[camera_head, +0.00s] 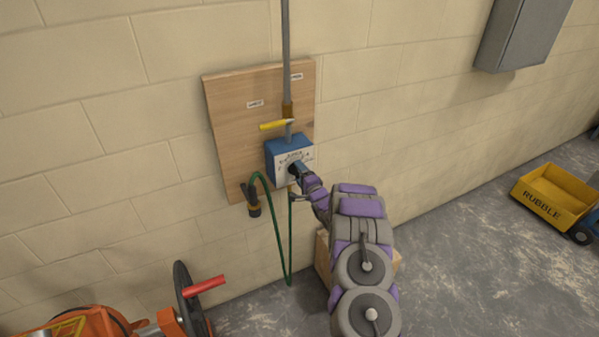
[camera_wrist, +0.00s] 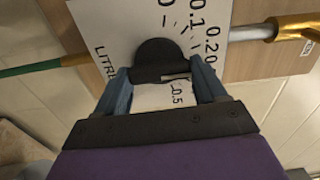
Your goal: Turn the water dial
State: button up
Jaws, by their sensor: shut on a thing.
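The water dial is a dark round knob (camera_wrist: 160,58) on a white scale plate (camera_wrist: 107,22). The plate is marked with 0.1, 0.20, 0.5 and part of the word litres. In the head view the plate is the front of a blue box (camera_head: 288,145) on a wooden board (camera_head: 232,120). My gripper (camera_head: 297,168) is at the plate, and its fingers hide most of the knob there. In the wrist view my gripper (camera_wrist: 162,82) is shut on the dial, one blue-grey finger on each side. Which mark the dial points to is unclear.
A yellow lever (camera_head: 275,125) sits on the pipe (camera_head: 286,50) above the box. A green hose (camera_head: 279,235) loops below it. An orange machine (camera_head: 75,322) with a red handle (camera_head: 204,287) stands lower left. A yellow rubble cart (camera_head: 551,199) stands right. Open floor lies between.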

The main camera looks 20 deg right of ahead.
jog(key=shift+d+m+p, duration=0.2)
jog(key=shift+m+p, duration=0.15)
jog(key=shift+m, duration=1.15)
jog(key=o, duration=1)
jog(key=shift+w+d+f, duration=0.1)
jog(key=shift+d+f, duration=0.1)
jog(key=shift+o, duration=0.2)
jog(key=shift+a, duration=0.1)
jog(key=s, duration=1.7)
jog(key=shift+s+d, duration=0.25)
jog(key=shift+d, duration=0.2)
